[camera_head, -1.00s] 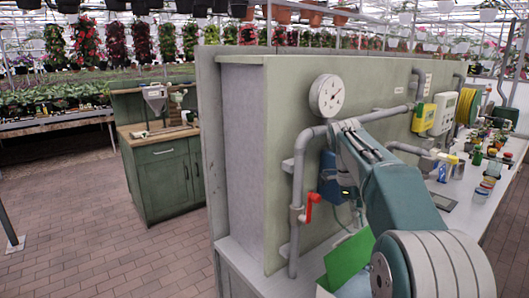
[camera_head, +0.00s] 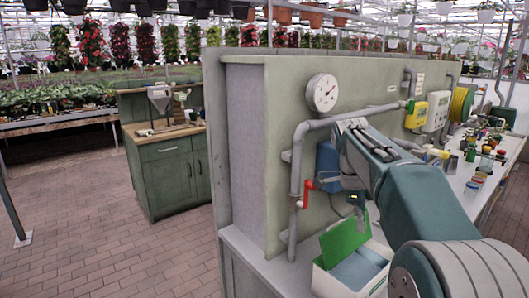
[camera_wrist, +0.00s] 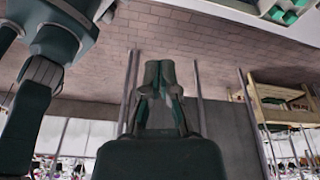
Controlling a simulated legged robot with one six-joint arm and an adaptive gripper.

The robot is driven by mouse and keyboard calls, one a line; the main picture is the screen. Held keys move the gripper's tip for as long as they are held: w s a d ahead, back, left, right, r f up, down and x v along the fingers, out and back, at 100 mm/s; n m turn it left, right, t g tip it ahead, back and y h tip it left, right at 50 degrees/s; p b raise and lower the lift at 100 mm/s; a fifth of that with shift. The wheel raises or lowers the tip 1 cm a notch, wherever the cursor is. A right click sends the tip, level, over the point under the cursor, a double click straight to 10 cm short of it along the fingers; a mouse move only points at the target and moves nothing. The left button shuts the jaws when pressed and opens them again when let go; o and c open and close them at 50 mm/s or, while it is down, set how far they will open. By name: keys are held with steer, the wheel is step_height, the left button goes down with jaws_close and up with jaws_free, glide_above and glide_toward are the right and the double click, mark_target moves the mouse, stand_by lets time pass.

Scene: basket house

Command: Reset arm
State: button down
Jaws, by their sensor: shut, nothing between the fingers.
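My gripper (camera_wrist: 160,72) is shut and empty in the wrist view, its two fingertips together in the upper middle. In the head view my gripper (camera_head: 357,203) is small and dark, below the far end of my bent teal arm (camera_head: 400,185). It shows in front of the grey-green panel and above the white box with a green lid (camera_head: 345,238). I cannot tell its exact distance from either.
The panel (camera_head: 285,160) carries a round gauge (camera_head: 323,92), grey pipes and a red valve handle (camera_head: 306,188). The white bench (camera_head: 470,185) at right holds several jars. A green cabinet (camera_head: 165,175) stands at left. Brick floor (camera_head: 90,215) is open there.

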steer(key=s+a+n+t+y, duration=0.1)
steer(key=s+a+n+t, duration=0.3)
steer(key=s+n, duration=1)
steer(key=s+a+f+n+t+y, duration=0.1)
steer(key=s+f+n+t, duration=0.2)
steer(key=s+f+n, duration=0.5)
steer(key=s+n, duration=0.3)
steer(key=shift+a+t, duration=0.3)
steer(key=shift+a, duration=0.05)
steer(key=shift+d, duration=0.15)
